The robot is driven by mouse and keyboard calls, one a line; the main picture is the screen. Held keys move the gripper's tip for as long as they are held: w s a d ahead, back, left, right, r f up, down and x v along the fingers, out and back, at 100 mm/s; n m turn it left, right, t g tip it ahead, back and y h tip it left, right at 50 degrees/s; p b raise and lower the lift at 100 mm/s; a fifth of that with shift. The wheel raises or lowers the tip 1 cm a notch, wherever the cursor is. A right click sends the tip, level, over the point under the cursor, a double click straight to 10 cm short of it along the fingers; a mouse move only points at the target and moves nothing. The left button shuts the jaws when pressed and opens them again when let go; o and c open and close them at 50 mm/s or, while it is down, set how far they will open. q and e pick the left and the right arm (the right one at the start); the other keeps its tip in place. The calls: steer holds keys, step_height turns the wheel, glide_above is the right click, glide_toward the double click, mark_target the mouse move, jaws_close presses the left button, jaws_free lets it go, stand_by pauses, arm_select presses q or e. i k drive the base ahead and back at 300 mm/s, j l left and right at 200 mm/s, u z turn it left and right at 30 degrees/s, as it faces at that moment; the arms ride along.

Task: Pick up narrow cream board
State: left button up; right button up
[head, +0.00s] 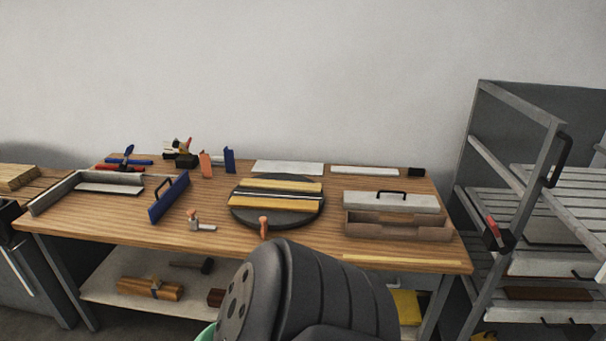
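A narrow cream strip (400,260) lies along the front right edge of the wooden workbench (350,246). At the back of the bench lies a narrow off-white board (365,171), with a wider pale board (288,167) to its left. Two yellowish strips (275,204) lie across a round dark turntable in the middle, with a thin pale strip between them. I cannot tell for certain which piece is the narrow cream board. A dark part of my own arm fills the bottom centre and hides part of the bench front. Neither gripper shows.
A lidded toolbox (398,225) stands right of the turntable (240,214). A blue handled tool (169,198), a small hammer (198,223) and a grey angled frame (58,192) are on the left. A metal rack (517,120) stands at the right.

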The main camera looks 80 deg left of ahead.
mark_target(261, 184)
steer(key=u, duration=2.95)
